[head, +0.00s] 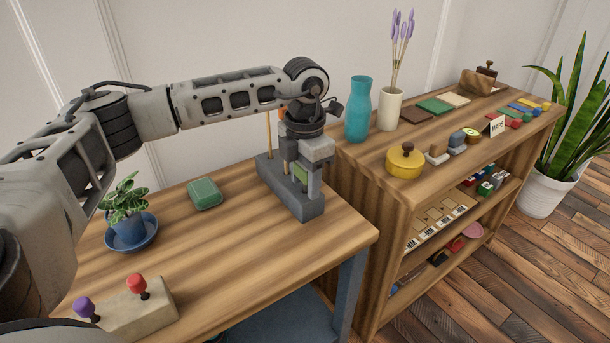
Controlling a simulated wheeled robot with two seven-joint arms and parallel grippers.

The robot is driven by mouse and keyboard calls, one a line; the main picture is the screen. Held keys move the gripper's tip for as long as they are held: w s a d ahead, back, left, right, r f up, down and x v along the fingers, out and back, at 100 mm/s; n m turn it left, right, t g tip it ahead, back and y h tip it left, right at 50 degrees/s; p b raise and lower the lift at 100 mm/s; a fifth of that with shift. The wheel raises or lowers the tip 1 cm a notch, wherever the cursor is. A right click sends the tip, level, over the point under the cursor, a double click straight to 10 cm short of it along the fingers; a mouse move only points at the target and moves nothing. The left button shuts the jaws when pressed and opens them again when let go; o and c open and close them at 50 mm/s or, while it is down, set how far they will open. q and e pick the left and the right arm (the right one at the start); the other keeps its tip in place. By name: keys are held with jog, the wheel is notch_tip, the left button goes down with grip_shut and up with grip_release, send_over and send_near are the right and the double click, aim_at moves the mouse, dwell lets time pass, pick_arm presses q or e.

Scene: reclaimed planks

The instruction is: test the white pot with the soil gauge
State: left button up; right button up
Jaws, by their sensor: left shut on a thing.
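My left gripper (305,172) reaches down over a grey stand (300,206) at the back right of the near table. It is shut on a small green piece (300,176), mostly hidden between the fingers; I cannot tell for sure that this is the soil gauge. A thin wooden rod (268,135) rises at the stand's far end, partly behind the arm. A white pot (543,195) with a tall snake plant stands on the floor at the far right, beyond the shelf. My right gripper is not in view.
The near table (250,235) holds a blue potted plant (127,228), a green box (204,193) and a block with purple and red knobs (140,312). The wooden shelf (390,190) carries a teal vase (358,110), a cream vase (390,110) and a yellow pot (405,164).

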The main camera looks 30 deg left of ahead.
pick_arm(q)
notch_tip(320, 180, up, 10)
jog(key=shift+f+p, duration=0.1)
jog(key=shift+p, duration=0.35)
notch_tip(320, 180, up, 6)
jog(key=p, duration=0.4)
jog(key=shift+p, duration=0.4)
